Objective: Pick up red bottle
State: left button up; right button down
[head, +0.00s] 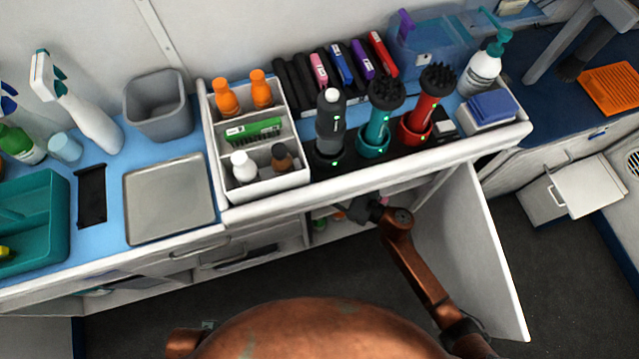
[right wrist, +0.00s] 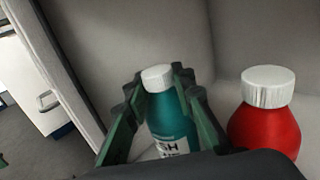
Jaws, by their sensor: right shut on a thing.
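In the right wrist view a red bottle (right wrist: 265,128) with a white ribbed cap stands at the right, outside my gripper's fingers. A teal bottle (right wrist: 172,122) with a white cap and a partly visible label is between the fingers of my right gripper (right wrist: 158,88), which is shut on it. The lower parts of both bottles are hidden by the gripper body. In the head view my right gripper (head: 357,210) reaches into the cabinet under the counter, mostly in shadow. My left gripper is not in view.
The open white cabinet door (head: 468,250) stands just right of my right arm. The counter edge (head: 420,152) is above the gripper. Clippers in a charging row and a white caddy (head: 262,190) with bottles stand on the counter. Pale cabinet walls (right wrist: 150,35) lie close around the gripper.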

jog(key=shift+f, duration=0.1)
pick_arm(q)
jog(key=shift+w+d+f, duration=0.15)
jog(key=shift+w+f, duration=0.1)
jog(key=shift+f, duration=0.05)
pick_arm(e)
jog(key=c, duration=1.7)
grip_release()
jog(key=shift+o, duration=0.2)
jog(key=shift+r, duration=0.25)
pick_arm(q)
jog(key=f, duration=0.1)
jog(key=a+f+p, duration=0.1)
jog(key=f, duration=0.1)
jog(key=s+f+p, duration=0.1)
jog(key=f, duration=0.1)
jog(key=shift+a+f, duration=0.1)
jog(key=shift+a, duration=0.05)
pick_arm(e)
jog(key=v, duration=1.2)
jog(key=shift+f, duration=0.15)
